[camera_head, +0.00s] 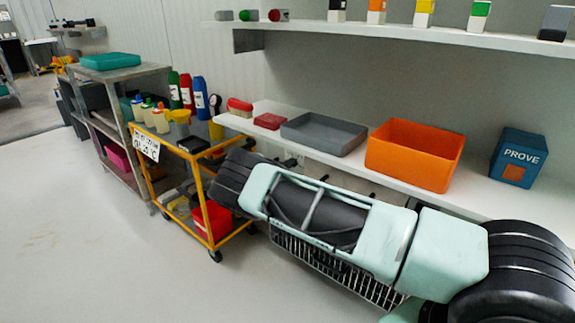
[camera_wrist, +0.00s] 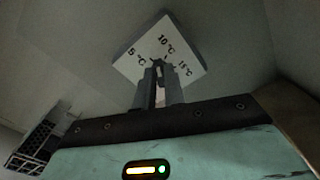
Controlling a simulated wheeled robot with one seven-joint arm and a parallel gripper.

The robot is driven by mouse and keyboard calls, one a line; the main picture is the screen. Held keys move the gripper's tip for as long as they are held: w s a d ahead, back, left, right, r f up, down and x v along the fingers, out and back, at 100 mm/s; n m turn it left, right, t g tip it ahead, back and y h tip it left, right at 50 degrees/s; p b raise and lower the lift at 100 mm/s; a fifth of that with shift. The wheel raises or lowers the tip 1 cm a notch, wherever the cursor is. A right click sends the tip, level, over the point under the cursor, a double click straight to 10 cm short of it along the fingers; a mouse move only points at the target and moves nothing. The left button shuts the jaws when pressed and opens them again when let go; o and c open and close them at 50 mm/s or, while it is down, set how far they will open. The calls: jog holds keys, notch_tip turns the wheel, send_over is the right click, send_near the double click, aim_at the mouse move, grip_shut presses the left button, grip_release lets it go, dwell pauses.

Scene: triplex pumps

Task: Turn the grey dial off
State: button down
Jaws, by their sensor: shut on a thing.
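In the wrist view a white square plate (camera_wrist: 190,55) is marked 5 °C, 10 °C and 15 °C around its middle. My gripper (camera_wrist: 160,70) reaches up to the plate's lower middle, its two fingers close together around the grey dial. The fingers hide most of the dial, so its pointer and exact setting cannot be read. In the head view my large mint and black arm links fill the lower right, and neither the dial nor my fingertips can be made out there.
An orange-framed cart (camera_head: 205,185) with bottles stands left of my arm. A white shelf (camera_head: 480,190) behind the arm holds a grey tray (camera_head: 323,133), an orange bin (camera_head: 413,155) and a blue box (camera_head: 518,157). The floor at the left is clear.

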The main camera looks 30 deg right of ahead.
jog(key=n, duration=1.1)
jog(key=shift+a+f+n, duration=0.1)
jog(key=shift+f+n, duration=0.15)
jog(key=shift+n, duration=0.15)
dwell(0.3)
jog(key=c, duration=1.5)
grip_release()
jog(key=p+v, duration=0.2)
jog(key=v, duration=1.5)
jog(key=shift+s+a+r+p, duration=0.1)
jog(key=shift+a+p, duration=0.05)
jog(key=shift+p, duration=0.25)
